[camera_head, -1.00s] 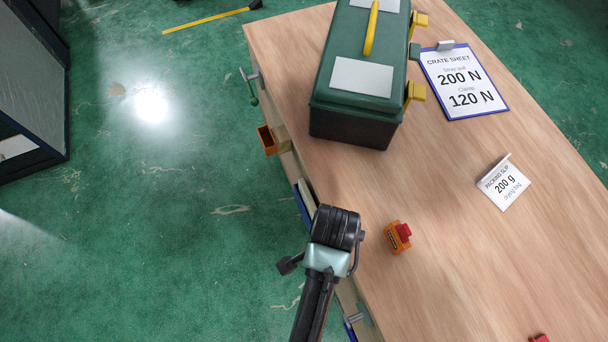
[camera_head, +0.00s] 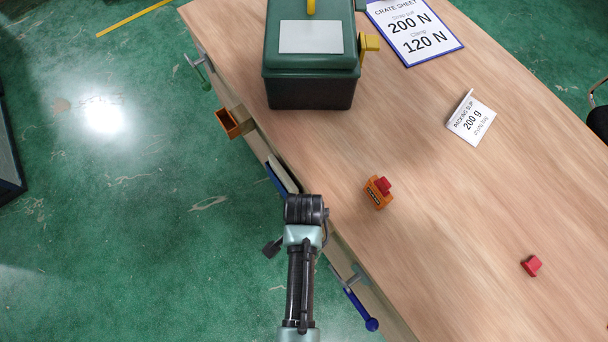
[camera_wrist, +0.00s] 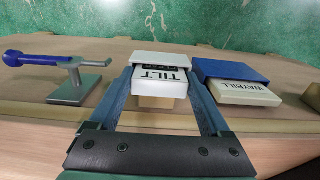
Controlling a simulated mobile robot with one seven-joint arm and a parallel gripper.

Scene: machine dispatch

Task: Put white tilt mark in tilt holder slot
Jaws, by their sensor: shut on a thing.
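The white tilt mark (camera_wrist: 160,82), a block with black "TILT" lettering, shows between the fingers in the wrist view. My gripper (camera_wrist: 160,78) is shut on it, one finger along each side. A white box-shaped piece (camera_wrist: 160,60) lies directly behind the lettered block. It looks like the tilt holder, but I cannot tell how far the mark is inside it. A tan mount (camera_wrist: 155,102) shows below. In the head view my gripper (camera_head: 306,208) is at the table's left edge, and its fingertips and the mark are hidden.
A blue holder (camera_wrist: 232,70) with a cream waybill block (camera_wrist: 243,93) is close on the right. A blue-handled lever (camera_wrist: 75,82) stands on the left. An orange open holder (camera_head: 228,123) is farther along the edge. The table (camera_head: 450,240) carries a green crate (camera_head: 312,75) and red-and-orange button box (camera_head: 377,195).

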